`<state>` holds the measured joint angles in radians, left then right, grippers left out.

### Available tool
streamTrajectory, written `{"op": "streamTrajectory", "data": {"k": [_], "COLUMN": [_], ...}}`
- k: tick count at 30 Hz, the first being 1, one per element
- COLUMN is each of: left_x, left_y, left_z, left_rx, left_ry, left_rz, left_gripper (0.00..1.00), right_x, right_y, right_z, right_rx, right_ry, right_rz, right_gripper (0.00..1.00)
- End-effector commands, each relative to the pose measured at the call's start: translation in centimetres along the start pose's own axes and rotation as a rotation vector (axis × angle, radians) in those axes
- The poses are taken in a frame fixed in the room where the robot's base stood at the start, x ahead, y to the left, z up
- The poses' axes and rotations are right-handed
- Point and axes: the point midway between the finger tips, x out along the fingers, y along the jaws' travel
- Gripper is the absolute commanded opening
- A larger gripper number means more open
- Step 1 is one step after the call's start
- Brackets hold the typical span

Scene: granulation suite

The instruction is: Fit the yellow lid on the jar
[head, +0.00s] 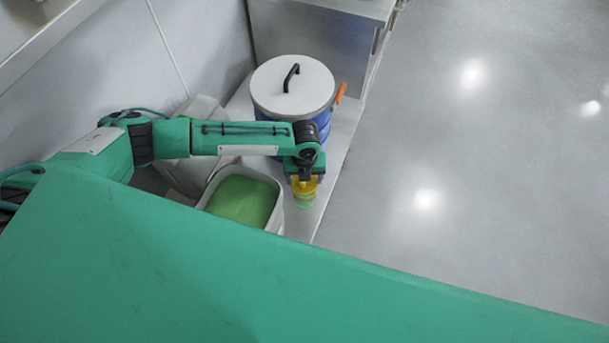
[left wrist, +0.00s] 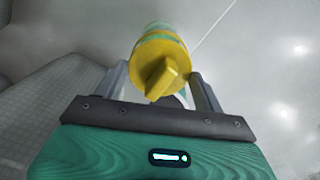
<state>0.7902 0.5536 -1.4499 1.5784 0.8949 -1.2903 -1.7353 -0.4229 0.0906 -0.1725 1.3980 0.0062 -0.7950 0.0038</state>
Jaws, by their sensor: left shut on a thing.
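The yellow lid (left wrist: 160,64) has a raised grip bar across its top. My left gripper (left wrist: 160,88) is shut on the lid, with a finger on each side of it in the left wrist view. In the head view, the left gripper (head: 305,181) points down with the yellow lid (head: 304,189) at its fingertips. The jar (head: 304,202), greenish and see-through, shows just below the lid near the edge of the pale surface. Lid and jar look close together, but I cannot tell whether the lid is seated. My right gripper is not in view.
A blue drum (head: 320,118) with a white lid and black handle stands just behind the gripper. A pale bin (head: 277,181) with green contents is to its left. Open grey floor (head: 480,150) lies to the right.

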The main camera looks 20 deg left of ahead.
Motion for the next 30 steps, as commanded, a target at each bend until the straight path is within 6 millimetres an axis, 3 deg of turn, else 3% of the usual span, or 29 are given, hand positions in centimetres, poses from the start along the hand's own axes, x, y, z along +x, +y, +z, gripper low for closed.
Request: {"op": "streamTrajectory", "data": {"k": [30], "left_x": [1.2], "left_y": [0.0], "left_z": [0.0], "left_rx": [0.000], "left_ry": [0.000], "left_rz": [-0.001], "left_gripper": [0.48], "right_x": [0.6], "right_y": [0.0], "right_z": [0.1], "right_rx": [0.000], "right_ry": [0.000], "right_rz": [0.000], "right_gripper": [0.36]}}
